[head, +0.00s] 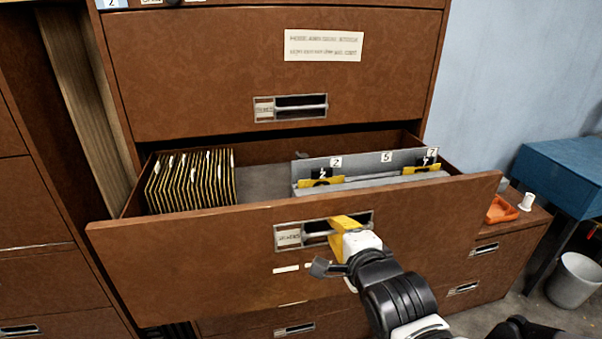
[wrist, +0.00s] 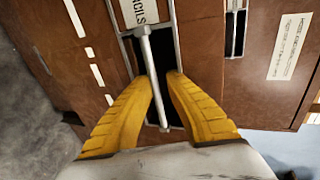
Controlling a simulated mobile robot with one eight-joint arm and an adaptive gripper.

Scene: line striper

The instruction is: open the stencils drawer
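The stencils drawer (head: 190,258) is pulled well out of the brown cabinet in the head view. Its label (wrist: 139,12) shows letters ending in "CILS" in the wrist view. My gripper (head: 343,226) is at the drawer's front, at the metal handle (head: 316,233). In the wrist view the yellow fingers of my gripper (wrist: 160,80) lie on either side of the handle bar (wrist: 147,60), close in around it. The left finger meets the bar; a narrow dark gap shows by the right one. The fingertips are partly hidden in the head view.
Inside the drawer are a row of yellow-edged folders (head: 190,180) and grey stencil plates (head: 345,168) with number tags. A closed drawer (head: 210,75) is above. At right stand a low cabinet with an orange item (head: 502,210), a blue table (head: 565,175) and a bin (head: 575,282).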

